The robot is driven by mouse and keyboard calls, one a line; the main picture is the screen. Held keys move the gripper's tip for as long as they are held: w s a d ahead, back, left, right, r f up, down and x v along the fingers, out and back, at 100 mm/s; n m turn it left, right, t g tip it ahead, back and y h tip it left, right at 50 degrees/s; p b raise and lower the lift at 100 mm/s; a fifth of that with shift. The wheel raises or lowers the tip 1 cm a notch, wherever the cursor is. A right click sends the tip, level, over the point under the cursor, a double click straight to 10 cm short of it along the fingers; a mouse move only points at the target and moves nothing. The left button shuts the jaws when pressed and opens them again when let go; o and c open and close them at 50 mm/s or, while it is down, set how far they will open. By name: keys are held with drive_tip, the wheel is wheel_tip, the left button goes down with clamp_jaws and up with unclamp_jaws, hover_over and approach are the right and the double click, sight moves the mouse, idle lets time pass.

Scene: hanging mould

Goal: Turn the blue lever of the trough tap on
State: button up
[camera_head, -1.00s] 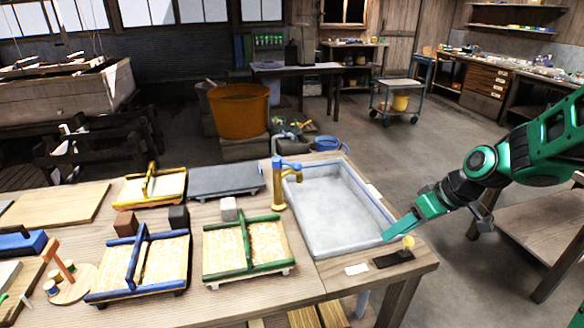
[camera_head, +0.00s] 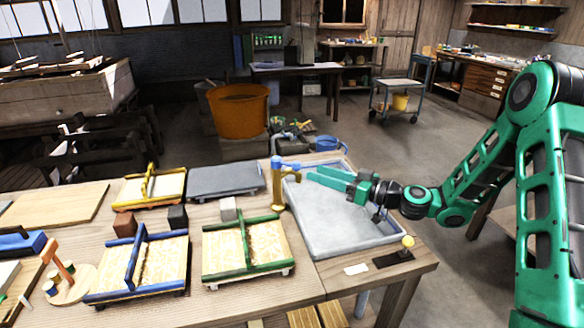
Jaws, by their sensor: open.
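The trough tap (camera_head: 277,190) is a brass-coloured upright post with a short spout over the left side of the grey trough (camera_head: 318,243). Its blue lever (camera_head: 287,164) sits on top and points right, toward the trough. My gripper (camera_head: 320,177) reaches in from the right above the trough, its green fingers pointing left at the tap. The fingers are open and empty. Their tips are a little right of the lever's end, and seem apart from it. The exact gap and height are hard to tell from this view.
Left of the tap, a green-framed mould (camera_head: 247,217) and a blue-framed mould (camera_head: 135,262) lie on the wooden bench. A grey slab (camera_head: 226,181) lies behind them. A dark plate with a yellow knob (camera_head: 407,241) sits at the trough's front right corner.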

sight(293, 166)
drive_tip(key=x, duration=1)
clamp_jaws()
